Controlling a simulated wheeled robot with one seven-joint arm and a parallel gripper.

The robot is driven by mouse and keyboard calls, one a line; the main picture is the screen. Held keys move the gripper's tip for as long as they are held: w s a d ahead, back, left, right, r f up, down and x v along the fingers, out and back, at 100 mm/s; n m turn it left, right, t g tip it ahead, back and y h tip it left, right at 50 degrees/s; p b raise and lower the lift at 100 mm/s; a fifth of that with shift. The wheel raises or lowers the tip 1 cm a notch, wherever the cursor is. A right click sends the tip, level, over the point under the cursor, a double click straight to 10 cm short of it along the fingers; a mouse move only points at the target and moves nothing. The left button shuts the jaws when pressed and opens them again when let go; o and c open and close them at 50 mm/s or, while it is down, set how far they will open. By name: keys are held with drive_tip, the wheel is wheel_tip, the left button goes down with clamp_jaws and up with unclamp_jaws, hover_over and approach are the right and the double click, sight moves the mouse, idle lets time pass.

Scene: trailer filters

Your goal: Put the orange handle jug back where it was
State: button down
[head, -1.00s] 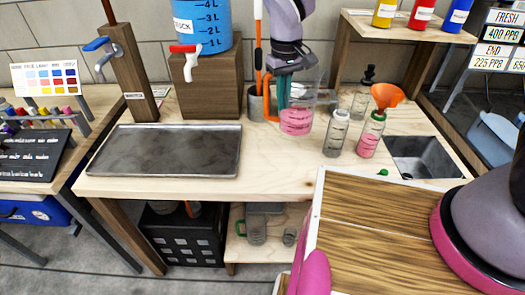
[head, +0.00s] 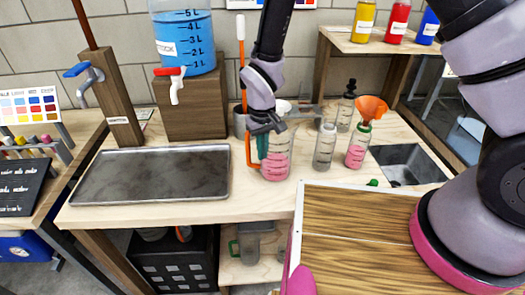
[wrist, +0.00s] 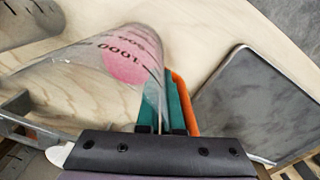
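The orange handle jug (head: 277,160) is a clear measuring jug with pink liquid in the bottom. It stands roughly upright over the wooden worktop, right of the metal tray. Its orange handle (head: 251,150) faces left. My gripper (head: 262,146) reaches down at the jug's rim, with teal fingers between handle and body. In the wrist view the fingers (wrist: 164,112) close at the jug's wall (wrist: 120,75), with the handle (wrist: 186,103) just right of them. I cannot tell whether the jug's base touches the worktop.
The metal tray (head: 150,174) lies left. A clear bottle (head: 325,147) and a pink bottle with an orange funnel (head: 357,147) stand close right, before a sink (head: 408,165). The blue tank (head: 186,45) on its wooden block is behind. A green-handled jug (head: 248,245) sits below.

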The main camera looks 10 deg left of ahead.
drive_tip(key=c, duration=1.1)
unclamp_jaws()
drive_tip(key=shift+f, duration=0.1)
